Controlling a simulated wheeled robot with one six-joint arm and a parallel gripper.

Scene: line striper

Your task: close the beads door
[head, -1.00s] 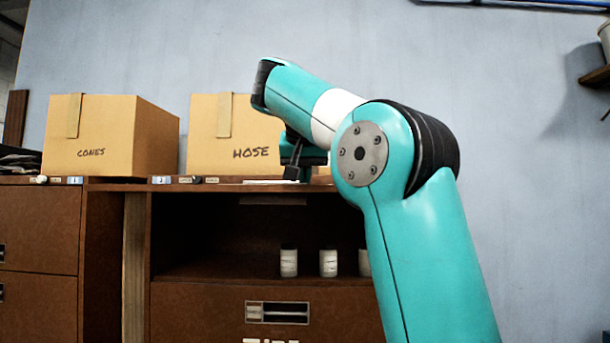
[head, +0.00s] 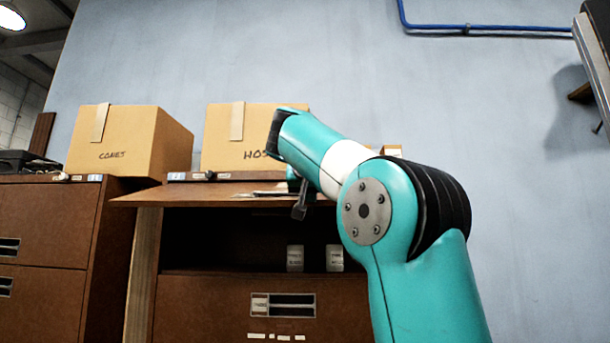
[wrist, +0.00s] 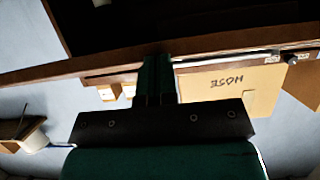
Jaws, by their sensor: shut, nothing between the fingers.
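The beads door appears to be the brown flap (head: 200,193) at the top of the open cabinet compartment. In the head view it sticks out roughly level towards me above the dark opening (head: 225,238); no beads label is readable on it. My gripper (head: 299,210) is shut and empty at the flap's front edge, right of its middle, pointing down. Contact cannot be told for sure. In the wrist view, which is upside down, the fingers (wrist: 156,75) reach a long brown edge (wrist: 220,42). My arm hides the flap's right end.
Two white jars (head: 295,258) stand inside the compartment. A drawer (head: 200,300) with a label holder is below. Cardboard boxes marked CONES (head: 125,140) and HOSE (head: 235,140) sit on top. Another brown cabinet (head: 45,220) stands at the left. Free room lies before the opening.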

